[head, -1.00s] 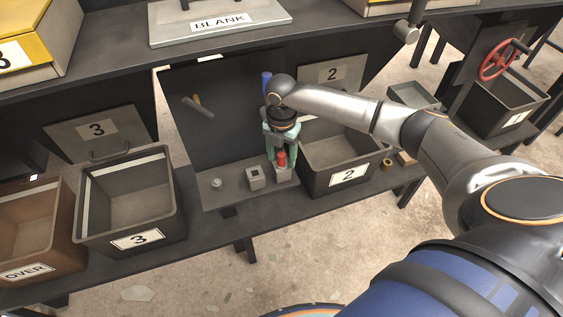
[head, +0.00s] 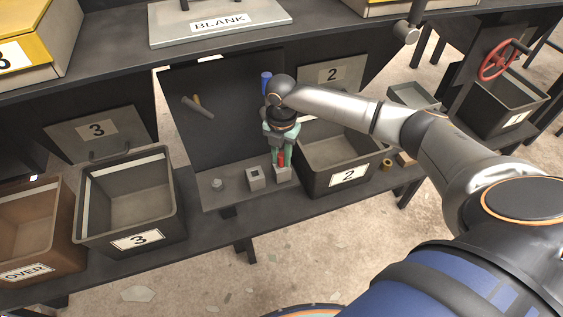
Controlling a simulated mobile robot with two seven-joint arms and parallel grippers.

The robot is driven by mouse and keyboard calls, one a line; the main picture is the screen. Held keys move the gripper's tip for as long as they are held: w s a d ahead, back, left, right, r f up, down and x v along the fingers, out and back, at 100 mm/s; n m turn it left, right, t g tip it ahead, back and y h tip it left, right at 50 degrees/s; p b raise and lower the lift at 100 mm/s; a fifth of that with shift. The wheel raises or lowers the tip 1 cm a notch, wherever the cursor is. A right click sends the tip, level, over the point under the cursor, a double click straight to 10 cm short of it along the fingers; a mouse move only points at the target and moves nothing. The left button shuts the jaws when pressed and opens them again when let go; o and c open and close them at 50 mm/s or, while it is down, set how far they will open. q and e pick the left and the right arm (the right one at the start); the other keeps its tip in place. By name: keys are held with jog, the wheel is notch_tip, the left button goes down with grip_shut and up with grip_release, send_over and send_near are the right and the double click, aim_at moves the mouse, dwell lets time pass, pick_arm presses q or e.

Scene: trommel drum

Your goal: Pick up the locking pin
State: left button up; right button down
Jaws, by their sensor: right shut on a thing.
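The locking pin appears to be the red piece (head: 281,159) standing at a small grey block (head: 282,174) on the lower shelf, left of the bin labelled 2. My left gripper is not in view.
A second grey block with a square hole (head: 255,178) and a small round knob (head: 216,184) stand left of the gripper. Bin 2 (head: 340,187) is close on the right. Bin 3 (head: 130,243) and a brown OVER bin (head: 38,268) are at left. A red handwheel (head: 497,60) is far right.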

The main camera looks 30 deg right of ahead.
notch_tip(320, 180, up, 7)
jog(key=shift+f, duration=0.1)
jog(key=s+a, duration=0.4)
jog(key=s, duration=1.3)
jog(key=shift+s, duration=0.3)
jog(key=shift+a, duration=0.1)
jog(key=w+a+r+m, duration=0.2)
jog(key=w+r+m, duration=0.1)
jog(key=m, duration=0.9)
jog(key=w+a+r+m, duration=0.3)
jog(key=w+r+m, duration=0.1)
jog(key=m, duration=0.8)
jog(key=shift+a+r, duration=0.25)
jog(key=shift+r, duration=0.4)
jog(key=shift+f, duration=0.1)
